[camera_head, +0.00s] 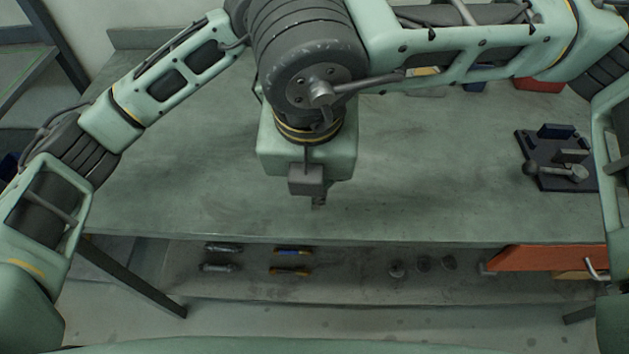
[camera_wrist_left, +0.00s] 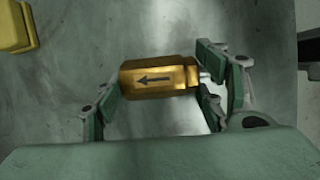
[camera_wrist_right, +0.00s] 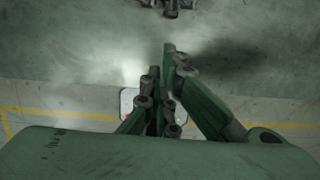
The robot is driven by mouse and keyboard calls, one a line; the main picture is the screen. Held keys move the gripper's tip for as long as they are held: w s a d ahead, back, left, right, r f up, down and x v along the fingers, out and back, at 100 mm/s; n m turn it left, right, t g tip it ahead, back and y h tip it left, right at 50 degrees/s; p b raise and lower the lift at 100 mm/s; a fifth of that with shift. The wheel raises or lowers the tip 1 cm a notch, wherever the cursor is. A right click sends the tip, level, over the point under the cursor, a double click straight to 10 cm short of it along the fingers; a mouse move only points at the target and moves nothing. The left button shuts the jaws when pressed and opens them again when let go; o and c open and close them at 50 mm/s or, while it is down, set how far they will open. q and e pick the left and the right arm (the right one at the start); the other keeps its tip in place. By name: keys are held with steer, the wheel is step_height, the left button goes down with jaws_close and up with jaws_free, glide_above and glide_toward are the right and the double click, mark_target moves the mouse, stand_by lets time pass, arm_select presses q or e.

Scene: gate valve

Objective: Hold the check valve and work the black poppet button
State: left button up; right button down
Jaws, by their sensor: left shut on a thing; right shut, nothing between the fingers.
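The check valve (camera_wrist_left: 160,77) is a brass hexagonal body with a black arrow pointing left, seen in the left wrist view. My left gripper (camera_wrist_left: 158,82) is shut on it, one finger at each end. A short silvery end shows at its right, partly behind the right-hand finger. The black poppet button is not visible in any view. My right gripper (camera_wrist_right: 169,52) is shut and empty in the right wrist view, its fingers together. In the head view my arms cover the middle, and the valve is hidden.
The grey-green bench (camera_head: 440,190) is mostly clear. A dark fixture (camera_head: 558,160) with a metal handle stands at its right. A yellow block (camera_wrist_left: 14,26) lies upper left of the valve.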

steer(key=shift+v, duration=1.55)
arm_select(q)
steer(key=shift+w, duration=0.1)
arm_select(e)
steer(key=shift+s, duration=0.1)
arm_select(q)
steer(key=o, duration=1.3)
steer(key=shift+o, duration=0.2)
